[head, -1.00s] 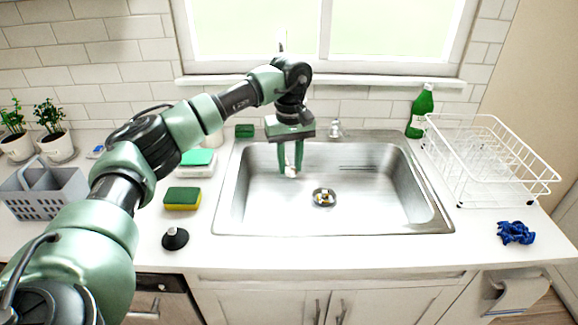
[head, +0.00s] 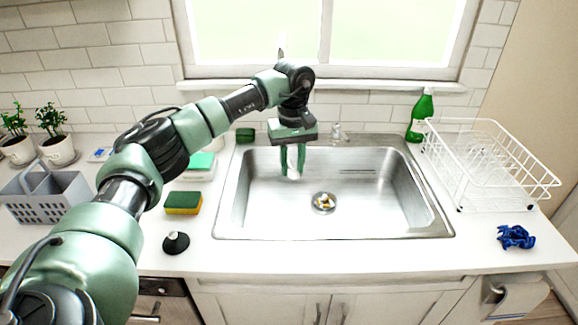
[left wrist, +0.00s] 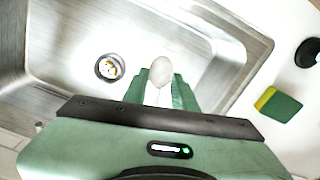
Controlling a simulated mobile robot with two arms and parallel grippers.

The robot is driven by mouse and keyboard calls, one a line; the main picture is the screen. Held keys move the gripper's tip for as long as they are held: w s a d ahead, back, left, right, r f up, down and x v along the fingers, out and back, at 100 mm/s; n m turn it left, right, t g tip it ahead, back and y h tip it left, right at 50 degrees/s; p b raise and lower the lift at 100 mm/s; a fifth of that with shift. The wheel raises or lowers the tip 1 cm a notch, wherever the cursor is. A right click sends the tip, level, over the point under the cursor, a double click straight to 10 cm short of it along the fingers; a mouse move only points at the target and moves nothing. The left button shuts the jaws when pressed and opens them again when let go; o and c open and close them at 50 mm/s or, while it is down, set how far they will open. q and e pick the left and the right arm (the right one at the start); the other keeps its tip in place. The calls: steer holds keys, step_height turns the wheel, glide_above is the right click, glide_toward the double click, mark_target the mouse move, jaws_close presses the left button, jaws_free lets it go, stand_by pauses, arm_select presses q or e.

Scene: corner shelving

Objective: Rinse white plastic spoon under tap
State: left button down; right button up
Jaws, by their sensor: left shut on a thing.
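My left gripper (head: 292,172) points down into the left part of the sink, near its back. It is shut on the white plastic spoon (left wrist: 160,71), whose rounded end shows between the green fingers in the left wrist view. In the head view only a small white tip of the spoon (head: 293,176) shows below the fingers. The metal sink (head: 385,205) has a drain with small yellowish bits in it (head: 324,202). The tap (head: 336,131) is at the sink's back edge, just right of the gripper; most of it is hard to make out. My right gripper is not in view.
A white wire dish rack (head: 490,170) and a green bottle (head: 421,115) stand right of the sink. A blue cloth (head: 516,237) lies in front of the rack. A yellow-green sponge (head: 183,203), a black stopper (head: 176,242) and a grey caddy (head: 48,196) are to the left.

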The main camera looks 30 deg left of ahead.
arm_select(q)
steer(key=shift+w+d, duration=0.2)
steer(key=shift+d, duration=0.2)
steer(key=s+d, duration=0.3)
steer(key=s, duration=0.4)
steer(key=shift+s+d, duration=0.15)
steer(key=shift+d, duration=0.15)
steer(key=shift+r, duration=0.1)
stand_by(1.3)
steer(key=s+d+r+p, duration=0.2)
steer(key=s+r, duration=0.1)
steer(key=s, duration=0.1)
steer(key=shift+s+r, duration=0.2)
steer(key=shift+r, duration=0.2)
steer(key=shift+d, duration=0.1)
